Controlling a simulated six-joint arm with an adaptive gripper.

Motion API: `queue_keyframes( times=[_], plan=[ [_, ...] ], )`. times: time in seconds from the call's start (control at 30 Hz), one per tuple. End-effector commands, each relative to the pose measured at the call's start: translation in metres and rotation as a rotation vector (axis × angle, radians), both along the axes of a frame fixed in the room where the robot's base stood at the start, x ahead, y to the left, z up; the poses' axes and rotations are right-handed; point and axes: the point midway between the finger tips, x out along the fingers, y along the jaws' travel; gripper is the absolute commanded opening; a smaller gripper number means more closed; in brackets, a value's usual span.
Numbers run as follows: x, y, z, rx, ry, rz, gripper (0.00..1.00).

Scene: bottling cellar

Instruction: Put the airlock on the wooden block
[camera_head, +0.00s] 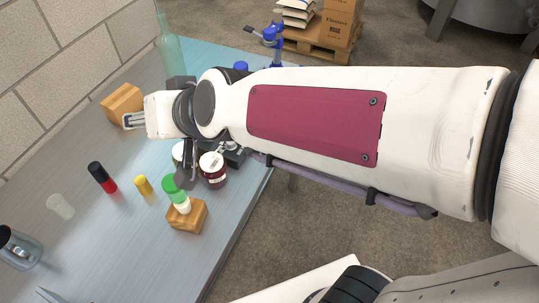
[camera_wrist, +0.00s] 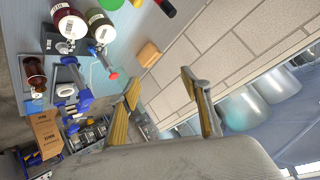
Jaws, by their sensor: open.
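A small wooden block (camera_head: 190,222) sits near the table's front edge. A green-topped piece with a white lower part (camera_head: 182,206), perhaps the airlock, stands on it or just behind it; the contact is unclear. A second, larger wooden block (camera_head: 122,101) lies near the wall, and a wooden block also shows in the wrist view (camera_wrist: 148,54). My gripper (camera_head: 133,120) is partly hidden by my wrist, close to the larger block in the picture. In the wrist view my gripper (camera_wrist: 165,95) is open, with nothing between its yellow-padded fingers.
A yellow piece (camera_head: 143,185), a black-and-red piece (camera_head: 103,177) and a translucent cup (camera_head: 61,206) are to the left. A tall glass bottle (camera_head: 171,53) stands at the back.

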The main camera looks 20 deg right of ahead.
Motion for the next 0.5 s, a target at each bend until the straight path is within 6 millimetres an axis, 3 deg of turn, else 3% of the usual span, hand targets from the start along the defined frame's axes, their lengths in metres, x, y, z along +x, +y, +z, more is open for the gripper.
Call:
queue_keyframes(
  times=[0.5],
  plan=[
    [-0.109,-0.145,-0.030,-0.315,0.198,-0.039,0.47]
  ],
)
